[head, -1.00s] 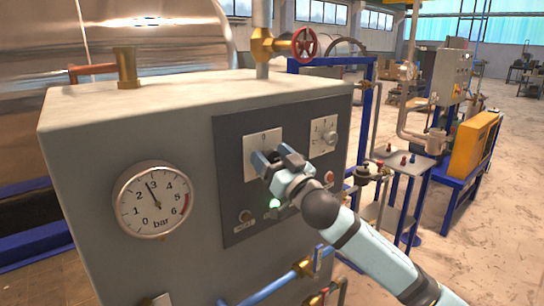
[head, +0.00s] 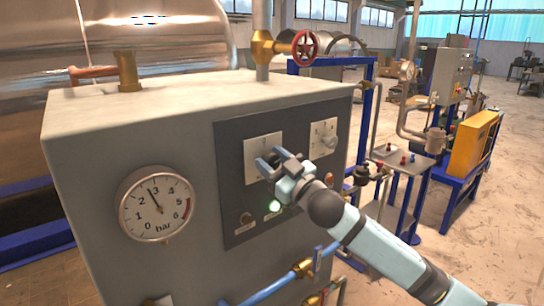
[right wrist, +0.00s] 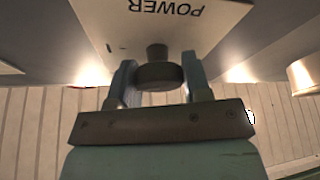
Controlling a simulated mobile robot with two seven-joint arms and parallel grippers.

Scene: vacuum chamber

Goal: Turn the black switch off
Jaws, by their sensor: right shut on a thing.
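The black switch (right wrist: 159,76) is a dark round knob on a short stem in the right wrist view. It stands out from a white plate (right wrist: 200,20) marked POWER, which appears upside down there. My right gripper (right wrist: 160,70) has one finger on each side of the knob and is shut on it. In the head view my right gripper (head: 270,164) is at the white plate on the dark panel (head: 233,200) and hides the switch. The switch's exact angle cannot be read. My left gripper is not in view.
A second white plate with a light knob (head: 329,142) is to the right. A pressure gauge (head: 156,204) is on the left. A red valve wheel (head: 304,47) rises behind the box.

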